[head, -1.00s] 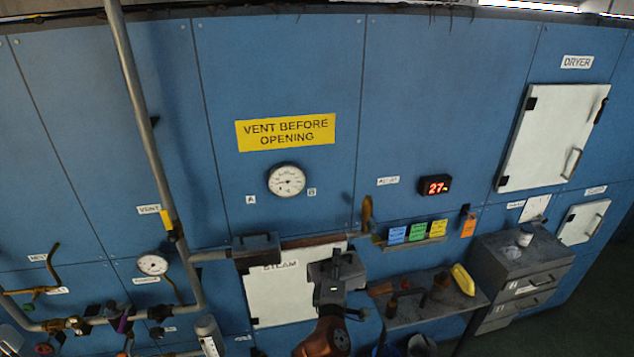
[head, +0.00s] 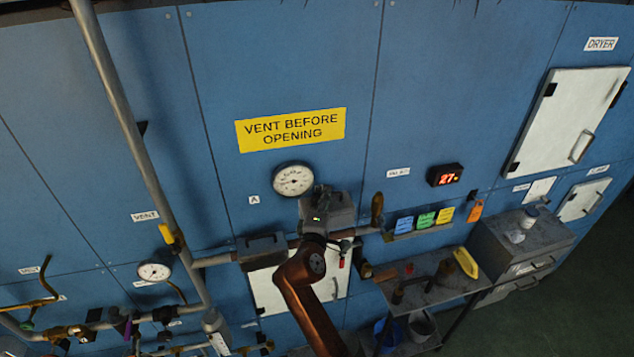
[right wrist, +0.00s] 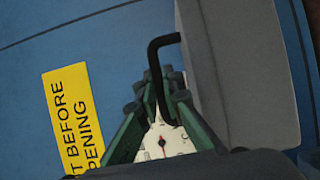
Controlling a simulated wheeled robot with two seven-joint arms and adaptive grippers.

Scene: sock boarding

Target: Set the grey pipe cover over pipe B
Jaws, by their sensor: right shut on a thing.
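My right gripper (head: 320,193) is shut on the black handle of a grey pipe cover (head: 343,212), held just below the round gauge. In the right wrist view, the green fingers (right wrist: 158,100) close at the handle (right wrist: 155,60) and the cover's grey side (right wrist: 237,70) fills the right. The cover overlaps the right part of the horizontal pipe (head: 368,231) in the head view; I cannot tell whether it touches. Label B is hidden. A similar grey cover (head: 262,247) sits on the pipe's left part, below label A (head: 254,200). My left gripper is not in view.
The gauge (head: 294,179) is close above the held cover. The white steam door (head: 268,292) is below. A brass fitting (head: 377,208) and a small shelf of coloured cards (head: 425,220) are at right. A grey bench (head: 440,290) with a yellow object stands below.

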